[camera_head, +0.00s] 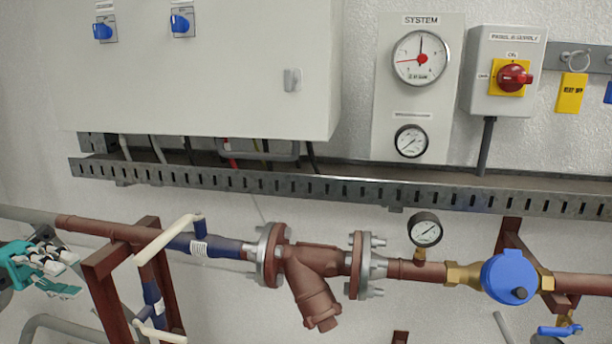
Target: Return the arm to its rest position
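My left gripper (60,262), teal with white and black fingers, is at the left edge. It lies just below the brown pipe and left of the brown pipe stand (102,285). I see nothing held in it, but the angle and small size do not show whether its fingers are apart or together. The rest of the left arm is mostly outside the picture. My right gripper is not in view.
A pale valve lever (165,240) and blue pipe section stand right of the gripper. A flanged brown strainer (312,280), a small gauge (424,229) and a blue round meter (510,277) follow rightward. A slotted metal tray (340,190) runs above, below a grey cabinet (200,90).

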